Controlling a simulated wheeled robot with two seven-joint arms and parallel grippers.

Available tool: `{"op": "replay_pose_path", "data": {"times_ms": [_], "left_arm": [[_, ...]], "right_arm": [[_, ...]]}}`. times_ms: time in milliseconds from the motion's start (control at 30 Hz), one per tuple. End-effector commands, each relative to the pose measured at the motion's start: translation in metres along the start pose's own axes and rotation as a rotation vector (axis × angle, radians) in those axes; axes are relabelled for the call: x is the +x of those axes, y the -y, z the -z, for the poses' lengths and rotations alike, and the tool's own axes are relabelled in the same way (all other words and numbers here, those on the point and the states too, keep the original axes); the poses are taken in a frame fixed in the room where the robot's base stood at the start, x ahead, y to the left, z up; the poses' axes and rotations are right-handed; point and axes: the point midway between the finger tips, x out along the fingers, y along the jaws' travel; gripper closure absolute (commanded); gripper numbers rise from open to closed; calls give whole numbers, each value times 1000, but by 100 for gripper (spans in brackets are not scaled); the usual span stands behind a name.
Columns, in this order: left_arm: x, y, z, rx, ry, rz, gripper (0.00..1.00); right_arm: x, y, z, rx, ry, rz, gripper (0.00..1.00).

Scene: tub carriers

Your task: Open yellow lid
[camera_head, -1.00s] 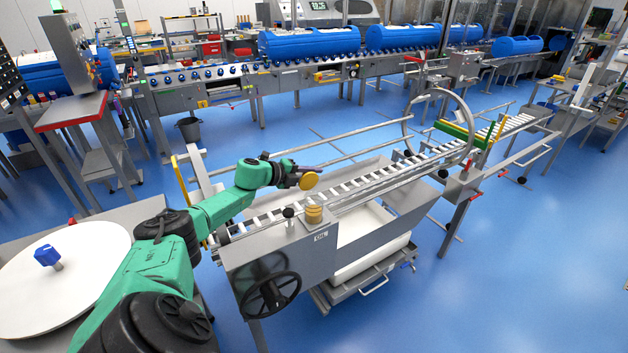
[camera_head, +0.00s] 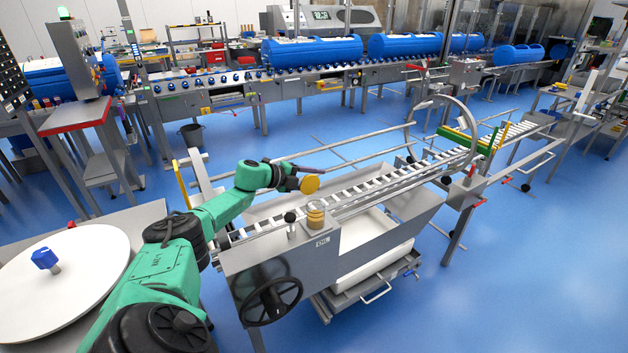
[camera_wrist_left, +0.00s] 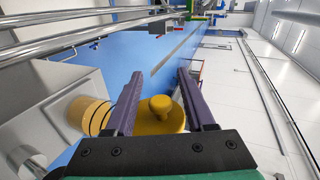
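The yellow lid (camera_head: 310,185) is a round disc with a knob. It is in the air above and slightly left of the yellow jar (camera_head: 316,215), apart from it. The jar stands on the front end of the metal carrier stand. My left gripper (camera_head: 298,179) is shut on the lid. In the left wrist view the lid (camera_wrist_left: 158,122) shows its knob between the two purple fingers, and the jar (camera_wrist_left: 88,115) is to the left. The jar's inside cannot be seen clearly. My right gripper is in neither view.
A black-knobbed lever (camera_head: 290,217) stands just left of the jar, and a black handwheel (camera_head: 271,301) is below on the stand. The roller rail (camera_head: 395,178) runs back right. A white round table (camera_head: 60,285) is at the left. Blue floor is free at the right.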

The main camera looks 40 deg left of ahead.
Motion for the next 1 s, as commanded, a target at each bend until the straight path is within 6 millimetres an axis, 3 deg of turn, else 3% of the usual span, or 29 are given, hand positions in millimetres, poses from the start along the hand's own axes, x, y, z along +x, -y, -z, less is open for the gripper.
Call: {"op": "replay_pose_path", "data": {"times_ms": [333, 833, 1000], "left_arm": [[-7, -2, -1, -1, 2, -1, 46], [-59, -2, 1, 4, -2, -7, 46], [-73, 0, 0, -3, 1, -4, 46]], "right_arm": [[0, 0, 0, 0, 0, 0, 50], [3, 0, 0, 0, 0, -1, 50], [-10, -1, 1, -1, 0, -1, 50]]}}
